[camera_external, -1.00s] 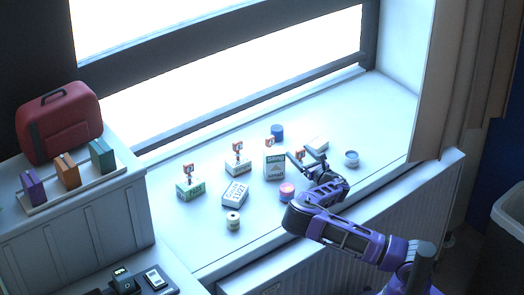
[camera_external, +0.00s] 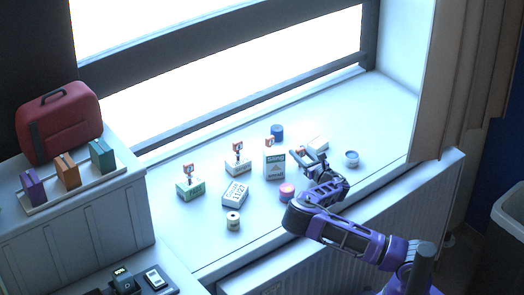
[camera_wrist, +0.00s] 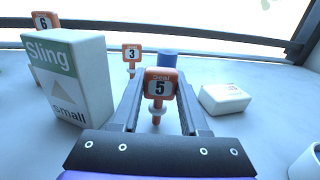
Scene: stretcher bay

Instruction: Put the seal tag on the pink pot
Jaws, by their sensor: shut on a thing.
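My gripper (camera_wrist: 158,105) is shut on an orange seal tag (camera_wrist: 160,86) with a black 5 on a white label and a pale knob below. The fingers stand on either side of its stem. In the external view my gripper (camera_external: 306,160) is over the sill, behind and a little right of the pink pot (camera_external: 287,191). Whether the tag's foot touches the sill is hidden. The pink pot stands upright near the sill's front edge, close to my forearm. It does not show in the wrist view.
A Sling box (camera_wrist: 66,85) stands close left of my gripper. A low white box (camera_wrist: 224,98) lies to the right. Behind are a tag marked 3 (camera_wrist: 131,53) and a blue pot (camera_wrist: 167,58). A grey-blue pot (camera_external: 351,160) stands right; the sill's right end is clear.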

